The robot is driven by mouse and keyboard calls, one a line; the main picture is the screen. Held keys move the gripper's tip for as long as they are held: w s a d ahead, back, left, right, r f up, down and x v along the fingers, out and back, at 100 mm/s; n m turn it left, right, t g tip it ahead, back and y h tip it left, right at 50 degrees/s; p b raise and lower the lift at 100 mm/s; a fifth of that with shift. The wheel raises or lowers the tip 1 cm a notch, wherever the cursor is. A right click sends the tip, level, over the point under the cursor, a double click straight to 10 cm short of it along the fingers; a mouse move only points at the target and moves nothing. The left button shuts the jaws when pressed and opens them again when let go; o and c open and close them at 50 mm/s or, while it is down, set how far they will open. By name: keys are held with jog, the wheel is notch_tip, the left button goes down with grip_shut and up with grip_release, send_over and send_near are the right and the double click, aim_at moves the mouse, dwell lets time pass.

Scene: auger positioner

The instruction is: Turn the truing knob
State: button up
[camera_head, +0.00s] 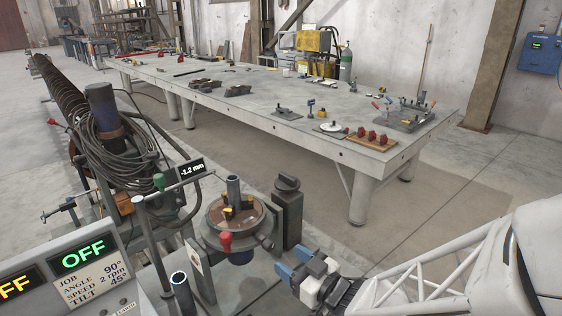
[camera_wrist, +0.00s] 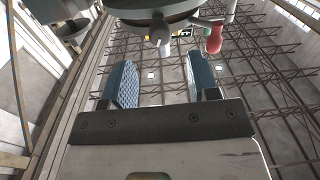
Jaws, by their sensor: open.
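The positioner's round rotary table (camera_head: 214,226) stands at lower centre in the head view, with a grey pipe upright in its middle and clamps around it. A red-handled part (camera_head: 225,241) sits on its near rim, and a small dark knob (camera_head: 268,243) sticks out at its right. I cannot tell for sure which one is the truing knob. My gripper (camera_head: 292,263) is open and empty, right of the table and apart from it. In the wrist view, my blue fingers (camera_wrist: 160,82) point up beneath the table's underside (camera_wrist: 155,12); the red handle (camera_wrist: 214,39) shows at upper right.
A readout (camera_head: 191,168) shows -1.2 mm. A dark post (camera_head: 287,212) stands right behind the rotary table. The control panel (camera_head: 75,268) at lower left reads OFF. A long auger (camera_head: 62,88) lies behind. The large workbench (camera_head: 250,107) is farther back; floor between is clear.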

aim_at(272, 248)
jog(key=shift+w+a, duration=0.1)
jog(key=shift+x, duration=3.8)
jog(key=c, duration=0.9)
